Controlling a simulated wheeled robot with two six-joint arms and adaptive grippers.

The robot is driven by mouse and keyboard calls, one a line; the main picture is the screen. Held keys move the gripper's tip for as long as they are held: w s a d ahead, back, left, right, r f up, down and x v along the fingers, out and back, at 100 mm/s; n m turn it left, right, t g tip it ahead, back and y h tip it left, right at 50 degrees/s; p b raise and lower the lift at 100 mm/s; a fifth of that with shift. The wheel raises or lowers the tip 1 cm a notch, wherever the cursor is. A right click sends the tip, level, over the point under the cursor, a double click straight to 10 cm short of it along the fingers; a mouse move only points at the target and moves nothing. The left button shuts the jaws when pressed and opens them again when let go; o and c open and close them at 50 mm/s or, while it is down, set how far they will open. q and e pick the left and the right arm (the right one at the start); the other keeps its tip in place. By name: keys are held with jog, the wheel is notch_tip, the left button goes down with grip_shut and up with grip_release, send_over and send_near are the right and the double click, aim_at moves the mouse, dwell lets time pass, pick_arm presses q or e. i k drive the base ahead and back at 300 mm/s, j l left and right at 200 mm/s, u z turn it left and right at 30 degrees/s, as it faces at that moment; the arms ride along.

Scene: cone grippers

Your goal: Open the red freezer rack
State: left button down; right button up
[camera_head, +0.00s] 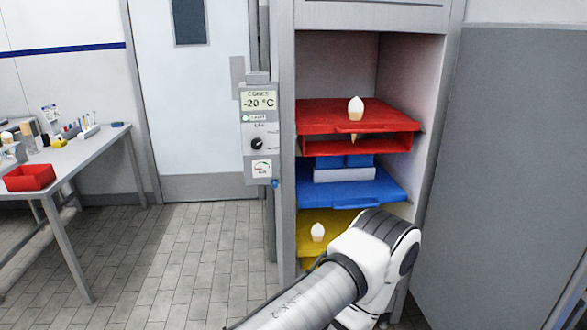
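The red freezer rack (320,118) is the upper of three coloured racks in the grey freezer cabinet (286,150). It has a flat red top, a lip-like handle (354,129) at its front edge, and an open red space below. A white-topped cone (355,106) stands upright in the rack, its tip showing under the top. One of my arms reaches in from the bottom, and its white joint covers part of the yellow rack. Neither gripper is in view.
The blue rack (372,190) is below the red one, with blue and white boxes above it. The yellow rack (312,247) holds another white-topped cone (318,232). A control panel (258,130) is left of the cabinet. A table (95,150) with a red bin (29,178) stands left; the floor between is clear.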

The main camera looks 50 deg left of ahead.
aim_at(318, 116)
jog(key=u, duration=1.4)
